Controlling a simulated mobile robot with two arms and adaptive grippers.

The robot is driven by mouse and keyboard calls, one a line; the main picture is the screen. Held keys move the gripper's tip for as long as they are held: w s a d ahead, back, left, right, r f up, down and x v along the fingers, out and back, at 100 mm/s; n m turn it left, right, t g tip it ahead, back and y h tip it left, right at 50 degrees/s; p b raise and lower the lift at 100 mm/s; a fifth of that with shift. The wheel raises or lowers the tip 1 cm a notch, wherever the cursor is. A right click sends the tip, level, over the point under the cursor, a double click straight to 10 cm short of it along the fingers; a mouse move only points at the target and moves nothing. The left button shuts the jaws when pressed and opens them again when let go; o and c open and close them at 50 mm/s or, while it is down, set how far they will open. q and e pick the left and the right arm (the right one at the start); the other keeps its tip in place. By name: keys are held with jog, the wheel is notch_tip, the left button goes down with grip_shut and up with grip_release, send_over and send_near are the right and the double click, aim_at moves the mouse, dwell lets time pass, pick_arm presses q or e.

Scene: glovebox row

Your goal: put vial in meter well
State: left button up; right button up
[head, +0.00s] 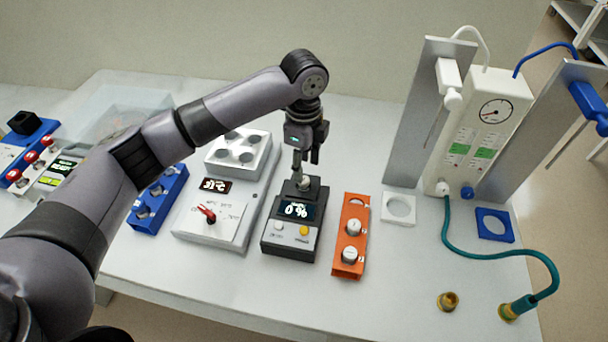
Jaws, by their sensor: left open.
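The meter (289,245) is a dark grey box in the middle of the bench, with a display reading about "0 %" and a white and a yellow button. A pale vial top (303,184) shows at the well in its raised rear part. I cannot tell how deep the vial sits. My left gripper (305,168) points down right above the meter's rear, open, its fingers close to the vial top. Whether they touch it is unclear. The orange rack (345,268) right of the meter holds two white-capped vials (353,228), and its rear hole looks empty. My right gripper is out of view.
A white heater block (238,157) with a red-knobbed control panel (207,220) stands left of the meter, beside a blue rack (148,222). On the right are a gauge unit (490,120), a teal hose (480,254), and white (398,221) and blue (494,237) square holders.

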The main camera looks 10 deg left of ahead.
pick_arm(q)
notch_tip(320, 180, up, 8)
jog(key=b, duration=0.1)
jog(key=shift+f, duration=0.15)
